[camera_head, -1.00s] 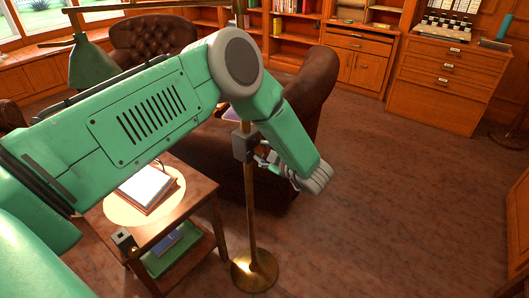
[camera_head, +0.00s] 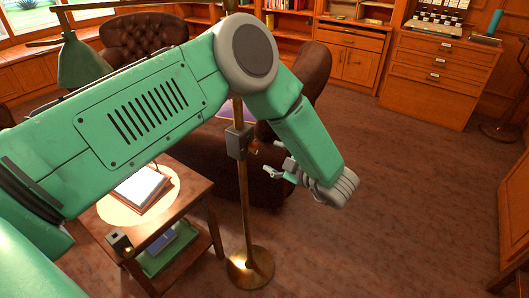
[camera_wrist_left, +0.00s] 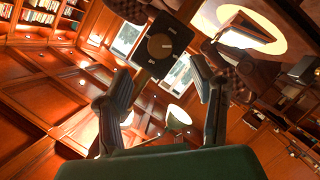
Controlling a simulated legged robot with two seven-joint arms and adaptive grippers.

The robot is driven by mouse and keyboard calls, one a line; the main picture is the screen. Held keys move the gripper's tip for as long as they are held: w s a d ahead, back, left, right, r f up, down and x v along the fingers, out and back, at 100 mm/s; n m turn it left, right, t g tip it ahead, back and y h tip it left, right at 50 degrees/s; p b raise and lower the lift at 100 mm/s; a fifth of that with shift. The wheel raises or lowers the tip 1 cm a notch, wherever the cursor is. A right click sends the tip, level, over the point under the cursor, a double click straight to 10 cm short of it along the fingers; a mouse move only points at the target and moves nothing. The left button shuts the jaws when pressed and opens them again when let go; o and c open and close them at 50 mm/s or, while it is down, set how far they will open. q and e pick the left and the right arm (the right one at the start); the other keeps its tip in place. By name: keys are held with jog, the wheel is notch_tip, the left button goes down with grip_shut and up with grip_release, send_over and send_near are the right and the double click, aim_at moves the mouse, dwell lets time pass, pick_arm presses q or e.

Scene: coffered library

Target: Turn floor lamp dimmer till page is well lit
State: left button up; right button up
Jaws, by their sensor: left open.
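The floor lamp's brass pole (camera_head: 246,205) stands beside the side table, with its green shade (camera_head: 82,62) at upper left. A dark dimmer box (camera_head: 238,142) is fixed on the pole; its round knob (camera_wrist_left: 161,46) faces my left wrist camera. The open book (camera_head: 140,187) lies on the table inside a bright round pool of light, and also shows in the wrist view (camera_wrist_left: 246,32). My left gripper (camera_head: 274,158) is open and empty, right of the box and apart from it. In the wrist view, the box appears between and beyond the fingertips (camera_wrist_left: 160,70). The right gripper is out of view.
The wooden side table (camera_head: 190,190) has a lower shelf with a green tray (camera_head: 168,250). A brown leather armchair (camera_head: 309,95) stands behind the pole, and another (camera_head: 145,40) is farther back. Open floor (camera_head: 400,200) lies to the right.

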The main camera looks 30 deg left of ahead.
pick_arm(q)
jog(key=v, duration=0.3)
jog(key=shift+d, duration=0.1)
